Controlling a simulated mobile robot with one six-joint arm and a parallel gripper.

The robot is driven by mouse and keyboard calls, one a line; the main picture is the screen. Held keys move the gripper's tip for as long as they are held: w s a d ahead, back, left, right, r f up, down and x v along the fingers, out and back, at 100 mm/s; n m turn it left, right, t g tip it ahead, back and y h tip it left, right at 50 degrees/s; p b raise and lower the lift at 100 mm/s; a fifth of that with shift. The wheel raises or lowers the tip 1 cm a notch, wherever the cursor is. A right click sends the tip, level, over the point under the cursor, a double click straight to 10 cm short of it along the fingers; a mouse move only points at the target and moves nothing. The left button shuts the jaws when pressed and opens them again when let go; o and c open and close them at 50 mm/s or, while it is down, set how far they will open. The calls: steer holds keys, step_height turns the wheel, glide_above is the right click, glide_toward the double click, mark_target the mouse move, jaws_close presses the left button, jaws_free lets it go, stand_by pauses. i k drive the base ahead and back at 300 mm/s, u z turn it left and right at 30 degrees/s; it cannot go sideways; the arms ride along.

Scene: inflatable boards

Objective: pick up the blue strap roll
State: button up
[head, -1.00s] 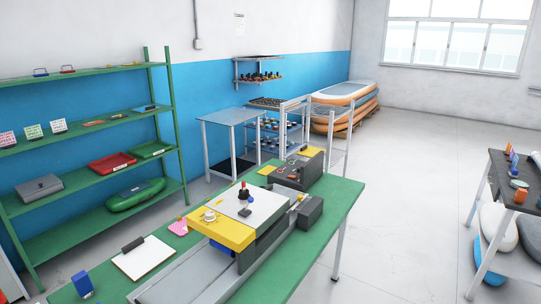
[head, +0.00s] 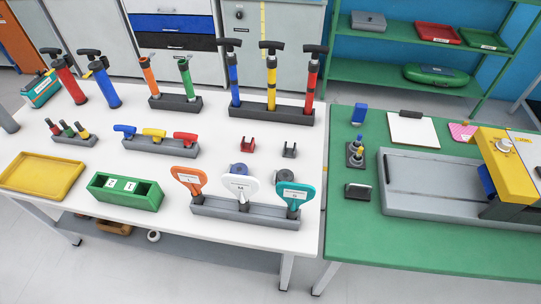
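A small round blue roll (head: 239,168), which looks like the blue strap roll, lies on the white table (head: 75,135). It is partly hidden behind the white paddle-shaped tool (head: 240,187) marked M. My gripper is not in view.
Paddles stand in a grey holder (head: 225,210) in front of the rolls. A red bracket (head: 247,144) and a dark bracket (head: 289,150) sit behind them. Pumps (head: 270,75) stand farther back. A green tray (head: 125,192) is at left. A green table (head: 420,235) adjoins at right.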

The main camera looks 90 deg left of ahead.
mark_target(238, 168)
steer(key=z, duration=0.55)
steer(key=k, duration=0.15)
steer(key=u, duration=2.55)
steer(key=k, duration=0.15)
steer(key=u, duration=2)
steer(key=k, duration=0.25)
steer(key=u, duration=1.4)
